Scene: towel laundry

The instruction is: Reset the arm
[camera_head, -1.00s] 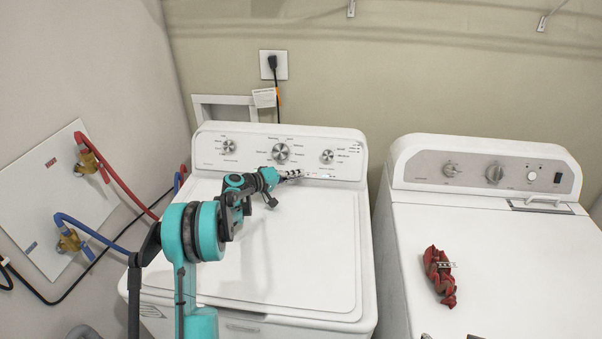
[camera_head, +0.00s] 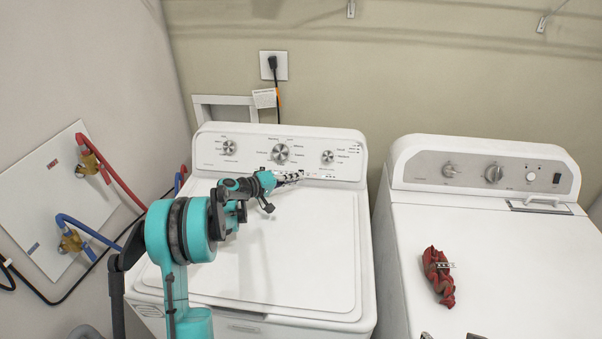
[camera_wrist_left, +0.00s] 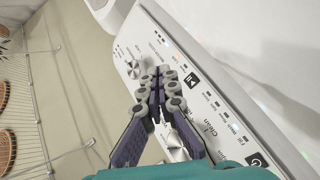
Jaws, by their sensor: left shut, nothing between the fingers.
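My left gripper (camera_head: 290,177) is shut and empty. It is over the back of the white washer's lid (camera_head: 290,250), in front of the control panel (camera_head: 255,155). In the left wrist view, its fingers (camera_wrist_left: 162,78) meet at the tips, with the panel's knobs and buttons behind them. Whether the tips touch the panel is unclear. Small dark tips at the bottom edge of the head view, perhaps of my right gripper (camera_head: 450,336), are mostly cut off.
A twisted red cloth (camera_head: 438,277) lies on top of the white dryer (camera_head: 530,260) at right. Red (camera_head: 125,187) and blue (camera_head: 85,230) hoses run from the wall valves at left. The washer lid's right half is clear.

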